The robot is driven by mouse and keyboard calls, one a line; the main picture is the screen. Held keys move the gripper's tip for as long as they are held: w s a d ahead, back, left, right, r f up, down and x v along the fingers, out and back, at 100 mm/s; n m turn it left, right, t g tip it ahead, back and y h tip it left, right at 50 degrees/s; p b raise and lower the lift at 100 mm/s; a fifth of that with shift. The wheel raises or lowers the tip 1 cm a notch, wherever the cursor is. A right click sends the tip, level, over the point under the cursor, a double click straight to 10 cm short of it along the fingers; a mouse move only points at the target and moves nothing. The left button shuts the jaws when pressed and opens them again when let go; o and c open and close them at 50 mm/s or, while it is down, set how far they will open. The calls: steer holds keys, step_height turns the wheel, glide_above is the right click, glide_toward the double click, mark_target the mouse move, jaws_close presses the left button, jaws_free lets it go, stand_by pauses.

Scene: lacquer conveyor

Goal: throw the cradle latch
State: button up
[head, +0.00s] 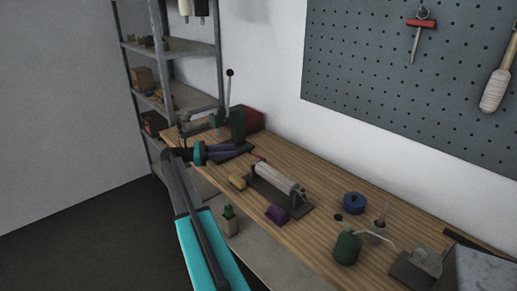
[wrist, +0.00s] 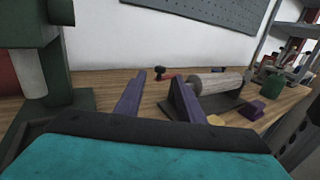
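A cradle (head: 307,207) with a dark grey base holds a pale wooden cylinder (head: 277,178) lying lengthwise on the bench. In the wrist view the cylinder (wrist: 222,82) shows beyond my right finger, which covers part of the cradle (wrist: 222,104). I cannot clearly make out the latch on it. My gripper (head: 234,150) is over the far left part of the bench, beside the green press and apart from the cradle. In the wrist view its purple fingers (wrist: 159,84) stand apart with nothing held between them.
A green press (head: 238,121) with a tall lever stands close to my gripper. A yellow block (head: 237,182) and a purple block (head: 277,215) lie in front of the cradle. A green pot (head: 347,248) and blue ring (head: 353,203) stand to its right.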

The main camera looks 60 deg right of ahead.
steer(key=p+x, duration=0.3)
steer(key=x, duration=1)
steer(key=shift+c, duration=0.3)
